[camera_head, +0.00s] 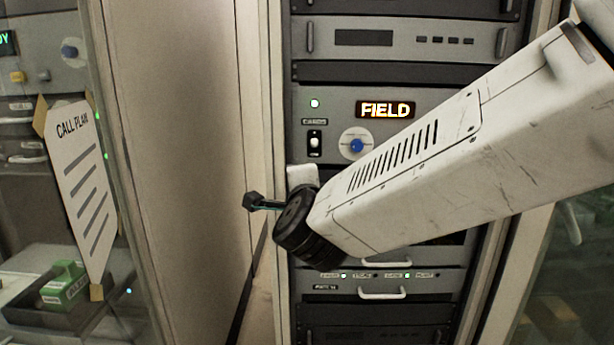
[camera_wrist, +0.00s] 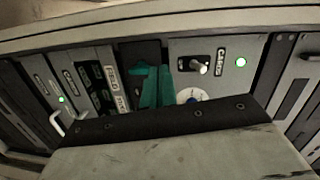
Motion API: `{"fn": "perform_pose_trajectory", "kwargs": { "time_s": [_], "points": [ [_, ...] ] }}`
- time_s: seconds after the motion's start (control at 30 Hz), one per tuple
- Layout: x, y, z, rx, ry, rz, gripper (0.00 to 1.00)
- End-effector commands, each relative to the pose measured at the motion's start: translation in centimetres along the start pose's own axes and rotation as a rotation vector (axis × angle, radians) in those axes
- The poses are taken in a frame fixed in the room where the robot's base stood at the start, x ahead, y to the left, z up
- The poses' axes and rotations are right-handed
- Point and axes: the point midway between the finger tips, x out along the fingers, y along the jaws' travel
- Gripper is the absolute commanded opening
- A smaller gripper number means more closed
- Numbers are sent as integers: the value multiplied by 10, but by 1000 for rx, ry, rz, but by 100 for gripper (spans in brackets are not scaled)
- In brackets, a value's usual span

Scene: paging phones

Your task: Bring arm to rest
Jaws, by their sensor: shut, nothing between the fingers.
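My arm reaches in from the upper right in the head view, with its pale link crossing in front of the rack. Its dark wrist joint is low at the middle, in front of the rack's left edge. My gripper (camera_wrist: 154,72) shows in the wrist view as two teal fingers close together, shut and empty. The rack panels lie behind the fingers there; I cannot tell the exact gap. In the head view the fingers are mostly hidden by the wrist.
The equipment rack has a lit FIELD display (camera_head: 385,110), a toggle switch (camera_head: 314,143) and a blue button (camera_head: 357,146). A tan panel (camera_head: 175,150) stands left of it. A CALL PLAN sheet (camera_head: 80,185) hangs farther left, above a green box (camera_head: 65,284).

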Motion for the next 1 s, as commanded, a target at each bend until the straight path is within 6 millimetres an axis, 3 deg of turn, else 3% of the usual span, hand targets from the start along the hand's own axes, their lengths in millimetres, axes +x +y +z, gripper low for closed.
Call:
{"fn": "perform_pose_trajectory", "kwargs": {
  "time_s": [0.1, 0.17, 0.27, 0.37, 0.47, 0.57, 0.8, 0.9, 1.0],
  "points": [
    [-12, 34, 39, -186, -225, 126, 0],
    [-25, 48, 51, -296, -353, 185, 0],
    [-52, 71, 53, -477, -545, 274, 0],
    [-84, 93, 38, -657, -719, 359, 0],
    [-121, 114, 8, -828, -877, 452, 0],
    [-162, 132, -35, -984, -1016, 559, 0],
    [-268, 157, -156, -1203, -1216, 871, 0],
    [-300, 159, -192, -1211, -1202, 976, 0],
    [-313, 157, -213, -1195, -1125, 1012, 0]
  ]
}}
